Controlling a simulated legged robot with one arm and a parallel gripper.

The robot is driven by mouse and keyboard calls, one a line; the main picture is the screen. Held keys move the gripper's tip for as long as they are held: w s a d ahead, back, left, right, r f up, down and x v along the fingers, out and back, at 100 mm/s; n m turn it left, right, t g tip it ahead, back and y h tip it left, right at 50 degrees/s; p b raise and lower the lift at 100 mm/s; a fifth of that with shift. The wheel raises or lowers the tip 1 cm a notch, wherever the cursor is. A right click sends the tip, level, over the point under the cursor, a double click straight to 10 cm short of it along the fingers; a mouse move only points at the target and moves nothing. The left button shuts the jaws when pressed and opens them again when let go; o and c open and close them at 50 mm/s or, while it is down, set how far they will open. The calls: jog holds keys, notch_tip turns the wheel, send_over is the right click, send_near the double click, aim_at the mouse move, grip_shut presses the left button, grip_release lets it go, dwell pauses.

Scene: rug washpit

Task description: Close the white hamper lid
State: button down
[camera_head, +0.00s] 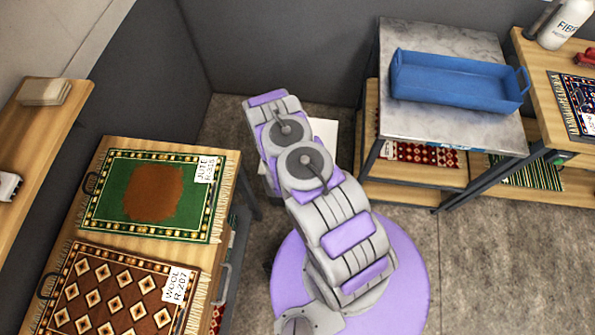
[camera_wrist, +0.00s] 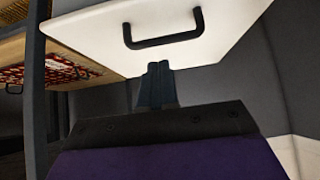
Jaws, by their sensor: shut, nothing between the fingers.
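The white hamper lid (camera_wrist: 200,22) fills the top of the wrist view as a flat white panel with a dark bar handle (camera_wrist: 162,40). My gripper (camera_wrist: 158,68) is shut and empty, its fingertips at the lid's lower edge in the picture, below the handle. I cannot tell whether they touch the lid. In the head view only a white corner (camera_head: 326,132) shows beyond my arm. My arm hides my gripper and most of the hamper there. A pale surface (camera_wrist: 303,150) at lower right in the wrist view may be part of the hamper.
A marble-topped table (camera_head: 430,122) with a blue tray (camera_head: 455,82) stands right of my arm, with rugs on its lower shelf. A wooden bench (camera_head: 120,147) with two labelled rugs is at left. The grey floor (camera_head: 480,270) is clear at lower right.

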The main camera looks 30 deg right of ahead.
jog(key=s+a+r, duration=0.4)
jog(key=s+r, duration=0.1)
jog(key=s, duration=0.2)
jog(key=shift+a+r+p, duration=0.15)
jog(key=shift+a+p, duration=0.2)
